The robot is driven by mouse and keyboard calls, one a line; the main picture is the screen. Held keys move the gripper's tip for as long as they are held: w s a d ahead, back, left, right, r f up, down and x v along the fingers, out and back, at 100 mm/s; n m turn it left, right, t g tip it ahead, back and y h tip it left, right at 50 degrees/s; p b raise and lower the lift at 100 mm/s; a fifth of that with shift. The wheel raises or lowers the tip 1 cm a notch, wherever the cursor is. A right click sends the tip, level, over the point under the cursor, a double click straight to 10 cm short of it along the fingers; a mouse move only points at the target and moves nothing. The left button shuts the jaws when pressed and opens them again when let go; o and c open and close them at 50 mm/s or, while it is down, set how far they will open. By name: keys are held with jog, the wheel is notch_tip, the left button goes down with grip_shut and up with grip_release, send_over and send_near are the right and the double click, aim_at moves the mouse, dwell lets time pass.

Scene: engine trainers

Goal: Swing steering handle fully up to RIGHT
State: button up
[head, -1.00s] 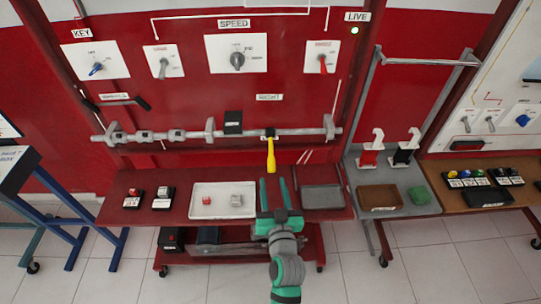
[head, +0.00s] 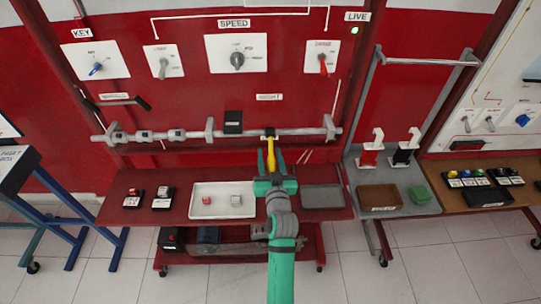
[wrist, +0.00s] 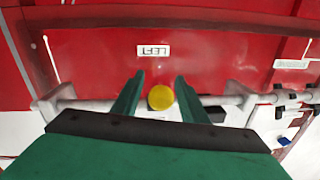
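The yellow steering handle (head: 271,146) hangs down from a black collar on the grey horizontal rod (head: 290,131). The RIGHT label (head: 269,97) is on the red panel above the rod. My gripper (head: 271,160) is open, with its green fingers on either side of the handle's lower part. In the wrist view the round yellow end of the handle (wrist: 160,97) sits between the two fingers, with gaps beside it. A LEFT label (wrist: 154,50) shows upside down in the wrist view. The handle's lower end is hidden by my gripper in the head view.
The red table below holds a white tray (head: 196,211) with small blocks and an empty dark tray (head: 322,197). Switch plates with knobs line the panel above. A grey frame (head: 364,100) and hooks stand at the right. Space before the handle is clear.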

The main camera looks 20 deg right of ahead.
jog(key=shift+w, duration=0.1)
grip_shut()
jog(key=shift+w+r, duration=0.15)
dwell(0.3)
